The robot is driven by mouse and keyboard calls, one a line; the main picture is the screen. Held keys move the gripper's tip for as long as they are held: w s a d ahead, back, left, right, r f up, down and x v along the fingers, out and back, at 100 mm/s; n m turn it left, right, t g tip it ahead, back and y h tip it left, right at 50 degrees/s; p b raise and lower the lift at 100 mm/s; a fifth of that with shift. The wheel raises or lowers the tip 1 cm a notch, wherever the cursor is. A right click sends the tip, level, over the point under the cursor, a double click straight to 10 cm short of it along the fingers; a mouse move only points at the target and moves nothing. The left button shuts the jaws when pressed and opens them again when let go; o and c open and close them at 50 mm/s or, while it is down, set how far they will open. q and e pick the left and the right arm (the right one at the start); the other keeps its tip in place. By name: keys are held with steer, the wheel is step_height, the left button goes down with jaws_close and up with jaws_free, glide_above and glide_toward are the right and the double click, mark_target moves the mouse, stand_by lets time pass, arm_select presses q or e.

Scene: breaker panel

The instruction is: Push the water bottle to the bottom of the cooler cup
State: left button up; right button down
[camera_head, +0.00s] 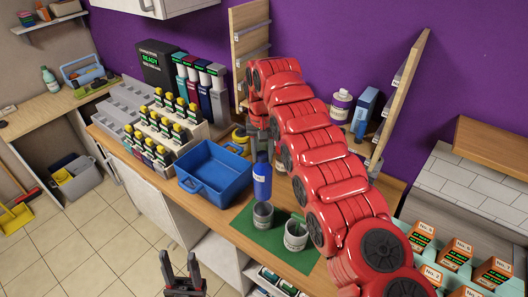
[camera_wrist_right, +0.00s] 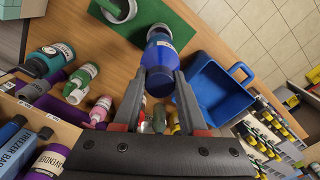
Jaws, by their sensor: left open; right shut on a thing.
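A blue water bottle (camera_head: 262,184) with a white label stands upright between the fingers of my right gripper (camera_head: 259,148), which is shut on its top. In the right wrist view, the bottle (camera_wrist_right: 161,50) sits at the tips of the right fingers (camera_wrist_right: 162,84). The bottle's lower end is at the mouth of a grey cup (camera_head: 263,217), likely the cooler cup; I cannot tell how far inside it reaches. A paler labelled cup (camera_head: 296,236) with something green in it stands to the right. My left gripper (camera_head: 182,270) is open and empty, in front of the counter.
Both cups stand on a green mat (camera_head: 246,224) at the counter's front edge. A blue bin (camera_head: 229,200) is left of the mat. Racks of yellow-capped bottles (camera_head: 170,124) stand further left. A wooden shelf unit (camera_head: 401,93) is behind my red right arm.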

steer(key=shift+w+d+f+b, duration=0.1)
steer(key=shift+d+f+b, duration=0.05)
steer(key=shift+f+b, duration=0.35)
steer(key=b, duration=0.6)
glide_above(263, 190)
steer(key=w, duration=0.3)
step_height(263, 190, down, 6)
steer(key=shift+f, duration=0.1)
steer(key=shift+b, duration=0.35)
stand_by(0.4)
steer(key=shift+f+b, duration=4.4)
steer(key=shift+f, duration=0.25)
steer(key=shift+c, duration=1.9)
jaws_free()
steer(key=shift+s, duration=0.1)
steer(key=shift+r, duration=0.1)
